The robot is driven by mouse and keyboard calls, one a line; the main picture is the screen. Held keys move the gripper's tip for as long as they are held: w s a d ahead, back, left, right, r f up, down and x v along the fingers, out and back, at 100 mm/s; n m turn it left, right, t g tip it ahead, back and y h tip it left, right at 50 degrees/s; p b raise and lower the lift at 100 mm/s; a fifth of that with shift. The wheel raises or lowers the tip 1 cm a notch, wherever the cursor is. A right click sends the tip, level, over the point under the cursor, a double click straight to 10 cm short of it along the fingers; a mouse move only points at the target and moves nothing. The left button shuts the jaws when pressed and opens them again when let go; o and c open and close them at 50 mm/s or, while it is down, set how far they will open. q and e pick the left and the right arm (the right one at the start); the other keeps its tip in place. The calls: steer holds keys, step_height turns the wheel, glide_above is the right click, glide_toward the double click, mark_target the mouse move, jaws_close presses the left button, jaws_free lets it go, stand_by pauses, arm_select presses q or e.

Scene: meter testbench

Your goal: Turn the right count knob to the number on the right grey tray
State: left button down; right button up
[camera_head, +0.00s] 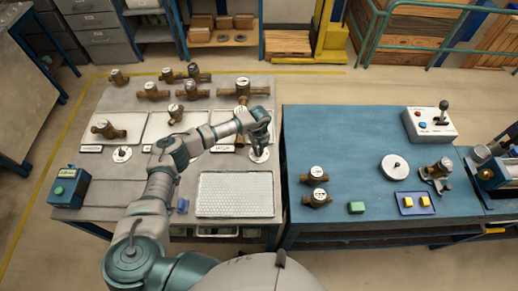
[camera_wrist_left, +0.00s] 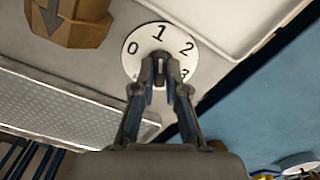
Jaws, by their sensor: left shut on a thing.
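The right count knob is a white round dial (camera_head: 259,156) at the right edge of the grey bench, and it also shows in the left wrist view (camera_wrist_left: 137,60). Its printed 0, 1, 2 and 3 are readable, with 1 near the top of that picture. My left gripper (camera_head: 260,143) is over the dial, and in the left wrist view its fingertips (camera_wrist_left: 160,73) are shut on the small grip at the centre. The fingers hide the lower dial. The right grey tray (camera_wrist_left: 235,18) lies beside the dial; its number is not readable. My right gripper is not in view.
The left count knob (camera_head: 122,154) sits at the left of the bench. Several brass meters (camera_head: 153,92) stand behind and on the trays. The blue table (camera_head: 330,135) begins just to the right.

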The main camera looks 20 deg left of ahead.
arm_select(q)
steer(key=shift+f, duration=0.15)
steer(key=shift+s, duration=0.1)
steer(key=c, duration=1.2)
jaws_free()
steer(key=shift+w, duration=0.2)
step_height(320, 180, up, 12)
steer(key=shift+f, duration=0.1)
